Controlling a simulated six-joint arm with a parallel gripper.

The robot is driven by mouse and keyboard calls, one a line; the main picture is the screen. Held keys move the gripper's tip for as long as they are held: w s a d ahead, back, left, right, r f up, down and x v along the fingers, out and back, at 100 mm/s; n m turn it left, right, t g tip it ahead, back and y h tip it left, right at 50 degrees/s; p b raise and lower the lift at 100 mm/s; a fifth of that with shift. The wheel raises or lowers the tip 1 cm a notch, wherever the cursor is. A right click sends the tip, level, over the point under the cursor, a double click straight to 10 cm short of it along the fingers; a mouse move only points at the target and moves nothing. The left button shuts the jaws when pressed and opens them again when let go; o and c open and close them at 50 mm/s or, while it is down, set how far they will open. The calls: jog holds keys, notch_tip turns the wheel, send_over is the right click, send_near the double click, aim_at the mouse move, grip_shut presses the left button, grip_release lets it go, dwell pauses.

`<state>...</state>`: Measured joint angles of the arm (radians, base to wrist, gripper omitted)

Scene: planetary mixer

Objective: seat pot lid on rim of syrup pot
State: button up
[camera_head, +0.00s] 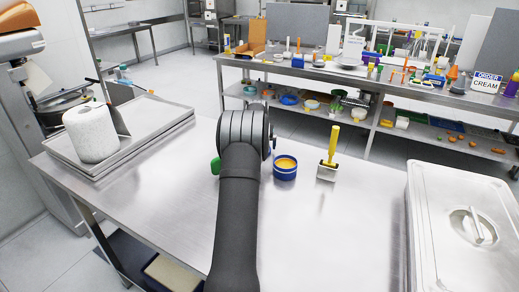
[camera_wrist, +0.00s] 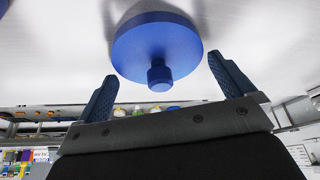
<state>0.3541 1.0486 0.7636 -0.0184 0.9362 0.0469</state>
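The syrup pot (camera_head: 285,168) is a small blue pot on the steel table, just right of my arm in the head view. Its top is open, showing yellow-orange contents. The pot lid (camera_wrist: 157,45) is a blue disc with a round knob (camera_wrist: 159,74), seen in the wrist view lying on the pale table surface. The knob points toward my gripper (camera_wrist: 165,85). My gripper is open, its two blue fingers on either side of the knob with a gap on both sides. In the head view my arm hides the lid and fingers.
A scraper with a yellow handle (camera_head: 331,146) stands right of the pot. A green object (camera_head: 215,165) shows partly left of my arm. A tray (camera_head: 155,128) holds a white paper roll (camera_head: 90,132). A lidded steel container (camera_head: 462,225) fills the right.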

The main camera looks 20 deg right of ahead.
jog(key=c, duration=0.6)
jog(key=shift+r, duration=0.15)
jog(key=shift+r, duration=0.25)
notch_tip(320, 180, up, 4)
jog(key=shift+f, duration=0.1)
jog(key=s+d+r, duration=0.6)
jog(key=s+d, duration=0.1)
jog(key=s, duration=0.2)
jog(key=shift+s+a+r+m+g+h, duration=0.15)
jog(key=shift+s+a+m+g+h, duration=0.15)
jog(key=shift+s+m, duration=0.85)
jog(key=shift+s+a+r+m+g+h, duration=0.2)
jog(key=shift+s+a+m+h, duration=0.15)
jog(key=shift+s+m, duration=0.75)
jog(key=shift+s+a+r+m+g+h, duration=0.25)
jog(key=shift+s+m, duration=0.5)
jog(key=shift+s, duration=0.75)
jog(key=shift+a+f, duration=0.1)
